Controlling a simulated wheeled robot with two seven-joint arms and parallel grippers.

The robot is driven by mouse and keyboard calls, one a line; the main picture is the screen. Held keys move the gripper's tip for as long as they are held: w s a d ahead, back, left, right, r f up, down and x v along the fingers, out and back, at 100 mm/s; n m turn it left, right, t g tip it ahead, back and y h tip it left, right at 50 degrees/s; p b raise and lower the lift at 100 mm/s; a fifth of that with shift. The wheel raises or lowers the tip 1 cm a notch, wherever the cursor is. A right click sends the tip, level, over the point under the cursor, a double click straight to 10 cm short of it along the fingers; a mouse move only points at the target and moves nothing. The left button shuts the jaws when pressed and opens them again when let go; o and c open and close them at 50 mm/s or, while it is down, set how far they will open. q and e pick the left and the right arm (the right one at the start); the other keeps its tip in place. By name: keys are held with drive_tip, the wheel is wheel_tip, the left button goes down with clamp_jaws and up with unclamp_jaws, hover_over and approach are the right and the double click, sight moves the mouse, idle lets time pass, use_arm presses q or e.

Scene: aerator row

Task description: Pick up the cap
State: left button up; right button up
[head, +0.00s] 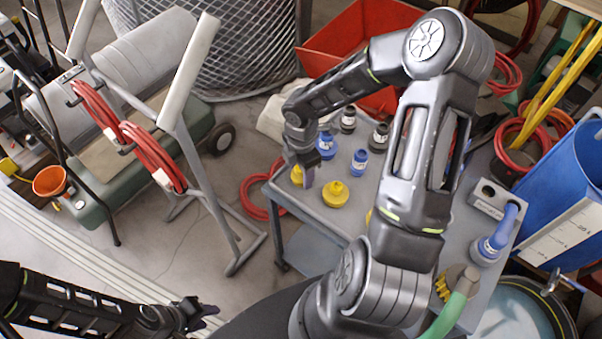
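Several cap-like pieces stand on the grey cart top (318,230). A yellow one (296,176) is partly hidden behind my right gripper (309,181), and another yellow one (336,194) is just to its right. Blue ones (326,146) (359,162) and dark ones (348,120) (380,136) stand further back. My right gripper points down right beside the left yellow piece; I cannot tell whether it touches it or how far its fingers are apart. My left gripper (206,314) is low at the left, away from the cart, with nothing visible in it.
A grey block with holes (493,199) and a blue fitting (490,248) are at the cart's right. A red bin (350,40), blue tub (560,180) and hose rack (190,80) surround the cart.

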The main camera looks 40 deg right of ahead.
drive_tip(key=c, duration=0.9)
drive_tip(key=shift+o, duration=0.2)
drive_tip(key=shift+r, duration=0.1)
wheel_tip(320, 180, up, 10)
drive_tip(key=shift+f, duration=0.1)
idle(0.4)
